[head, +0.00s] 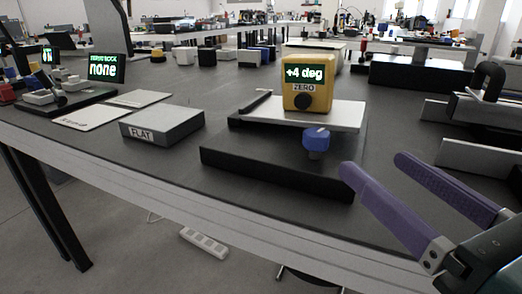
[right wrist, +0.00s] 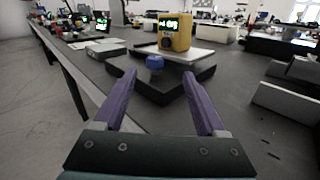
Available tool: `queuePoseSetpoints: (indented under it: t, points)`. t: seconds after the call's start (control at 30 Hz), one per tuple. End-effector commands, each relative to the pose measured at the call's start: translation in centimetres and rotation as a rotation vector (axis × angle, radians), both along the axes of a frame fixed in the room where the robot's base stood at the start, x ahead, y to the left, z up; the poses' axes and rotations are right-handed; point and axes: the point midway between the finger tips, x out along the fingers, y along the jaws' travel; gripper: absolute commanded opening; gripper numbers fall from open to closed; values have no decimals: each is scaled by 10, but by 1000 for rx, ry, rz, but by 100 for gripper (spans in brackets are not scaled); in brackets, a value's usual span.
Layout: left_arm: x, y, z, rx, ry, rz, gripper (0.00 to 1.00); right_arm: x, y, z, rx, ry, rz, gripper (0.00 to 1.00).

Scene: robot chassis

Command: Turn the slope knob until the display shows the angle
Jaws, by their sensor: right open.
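In the right wrist view the knob (right wrist: 155,62) shows ahead, between and beyond the open purple fingers (right wrist: 162,88). My left gripper is not in view.
A grey block marked FLAT (head: 163,125) and pale flat plates (head: 115,108) lie left of the base. A screen reading "none" (head: 103,68) stands further left. Metal bars and a black handle (head: 488,80) stand at the right.

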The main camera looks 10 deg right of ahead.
Motion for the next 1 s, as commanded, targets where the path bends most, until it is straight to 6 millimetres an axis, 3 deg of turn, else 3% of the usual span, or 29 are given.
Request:
queuePoseSetpoints:
  t: [0.07, 0.27, 0.7, 1.0]
  points:
    - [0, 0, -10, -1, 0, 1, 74, -1, 4, -12, -45, -2, 22, 74]
    - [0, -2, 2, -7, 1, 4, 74, 13, 9, -8, -62, -5, 31, 74]
    - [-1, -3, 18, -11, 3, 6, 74, 83, 24, -10, -58, -4, 29, 74]
    - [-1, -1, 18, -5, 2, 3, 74, 96, 27, -11, -57, -3, 29, 74]
